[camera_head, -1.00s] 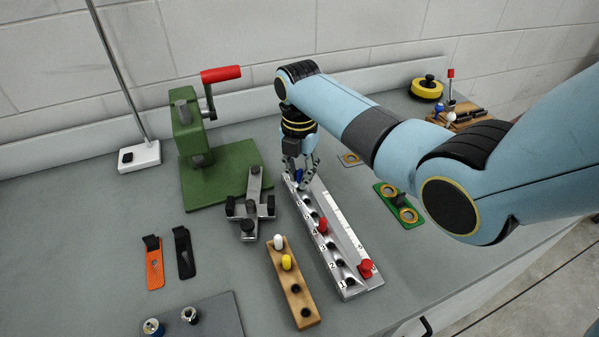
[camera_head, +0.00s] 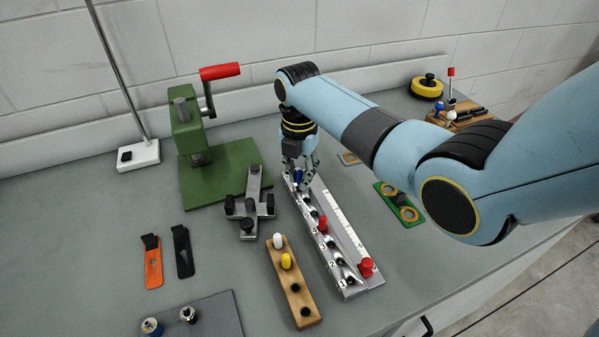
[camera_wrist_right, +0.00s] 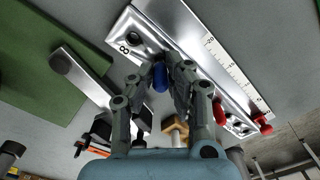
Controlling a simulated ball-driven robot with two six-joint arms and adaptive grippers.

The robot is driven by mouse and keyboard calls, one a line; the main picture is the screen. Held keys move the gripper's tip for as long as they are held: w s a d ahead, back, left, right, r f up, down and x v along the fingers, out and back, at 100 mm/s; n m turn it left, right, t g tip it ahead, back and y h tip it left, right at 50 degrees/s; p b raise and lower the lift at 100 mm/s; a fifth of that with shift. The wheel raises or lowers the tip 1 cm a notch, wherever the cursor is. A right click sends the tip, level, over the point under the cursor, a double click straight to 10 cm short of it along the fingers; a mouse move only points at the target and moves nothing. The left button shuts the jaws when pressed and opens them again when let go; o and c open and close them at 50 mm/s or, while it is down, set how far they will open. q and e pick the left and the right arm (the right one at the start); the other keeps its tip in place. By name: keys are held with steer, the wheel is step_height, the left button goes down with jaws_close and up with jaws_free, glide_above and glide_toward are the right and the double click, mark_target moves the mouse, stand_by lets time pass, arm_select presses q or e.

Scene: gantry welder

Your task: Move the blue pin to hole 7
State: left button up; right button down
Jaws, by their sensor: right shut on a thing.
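The blue pin (camera_head: 298,177) is held between the fingers of my right gripper (camera_head: 299,185), over the far end of the metal rail (camera_head: 349,236) with numbered holes. The pin also shows in the right wrist view (camera_wrist_right: 160,77), between both fingertips. Number 1 is at the rail's near end and 8 at its far end. The fingers hide the holes near the far end, so I cannot tell whether the pin's tip is in a hole. A red pin (camera_head: 323,225) stands in the rail's middle. My left gripper is not in view.
A red knob (camera_head: 367,266) sits at the rail's near right. A wooden block (camera_head: 292,290) with white and yellow pins stands left of the rail. A grey cross-shaped fixture (camera_head: 249,208) and a green press (camera_head: 215,180) are farther left. A green plate (camera_head: 400,205) lies to the right.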

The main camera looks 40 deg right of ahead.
steer(key=shift+f+b, duration=0.5)
steer(key=shift+f, duration=0.3)
steer(key=c, duration=1.2)
jaws_free()
steer(key=shift+r, duration=0.2)
step_height(320, 180, up, 12)
steer(key=shift+f, duration=0.2)
steer(key=shift+s, duration=0.1)
